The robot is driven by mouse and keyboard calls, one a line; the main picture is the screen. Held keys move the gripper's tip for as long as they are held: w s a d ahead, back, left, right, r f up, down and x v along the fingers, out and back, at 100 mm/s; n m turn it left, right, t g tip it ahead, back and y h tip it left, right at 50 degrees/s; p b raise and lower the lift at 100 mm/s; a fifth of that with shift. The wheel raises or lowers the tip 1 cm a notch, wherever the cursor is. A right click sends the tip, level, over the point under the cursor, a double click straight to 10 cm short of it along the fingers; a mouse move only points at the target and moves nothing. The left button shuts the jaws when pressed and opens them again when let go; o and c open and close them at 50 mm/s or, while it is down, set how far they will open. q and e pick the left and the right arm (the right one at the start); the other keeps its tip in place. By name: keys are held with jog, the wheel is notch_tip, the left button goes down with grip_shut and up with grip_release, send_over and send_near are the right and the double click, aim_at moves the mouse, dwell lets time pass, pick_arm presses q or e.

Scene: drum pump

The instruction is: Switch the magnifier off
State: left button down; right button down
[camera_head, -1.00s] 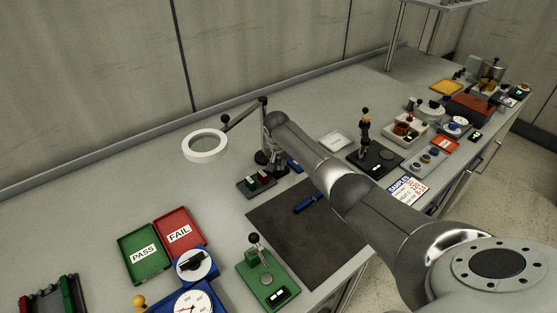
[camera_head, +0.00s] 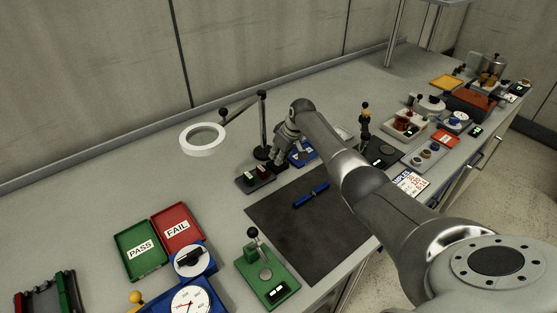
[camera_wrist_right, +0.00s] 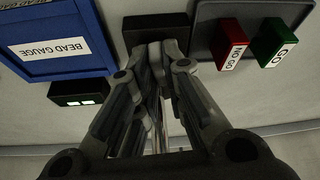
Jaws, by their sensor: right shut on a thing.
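The magnifier (camera_head: 203,139) is a white ring around a lens, on a dark jointed arm at the back of the bench. Its dark post (camera_head: 263,125) stands on a round black base. I cannot tell whether its lamp is lit. My right gripper (camera_head: 277,164) points down just right of the post. In the right wrist view its fingers (camera_wrist_right: 152,50) are close together, by a small black box (camera_wrist_right: 150,28). What lies between the fingertips is hidden. My left gripper is not in view.
A dark tray (camera_wrist_right: 212,45) with NO GO and GO blocks lies on one side of the gripper, the blue bead gauge tray (camera_wrist_right: 48,68) on the other. A dark mat (camera_head: 300,235) with a blue tool (camera_head: 311,194) lies in front. A green fixture (camera_head: 266,275) stands nearer.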

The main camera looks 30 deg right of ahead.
jog(key=n+b, duration=0.2)
jog(key=b, duration=0.1)
jog(key=n+y+b, duration=0.1)
jog(key=n+b, duration=0.1)
jog(key=b, duration=0.1)
jog(key=n+g+y+b, duration=0.1)
jog(key=n+b, duration=0.1)
jog(key=b, duration=0.1)
jog(key=shift+d+f, duration=0.1)
jog(key=shift+f, duration=0.15)
jog(key=shift+r+n+g+b, duration=0.3)
jog(key=shift+n+b, duration=0.3)
jog(key=shift+b, duration=0.35)
jog(key=c, duration=1.5)
grip_release()
jog(key=v, duration=1.2)
jog(key=shift+d+f, duration=0.1)
jog(key=shift+d, duration=0.05)
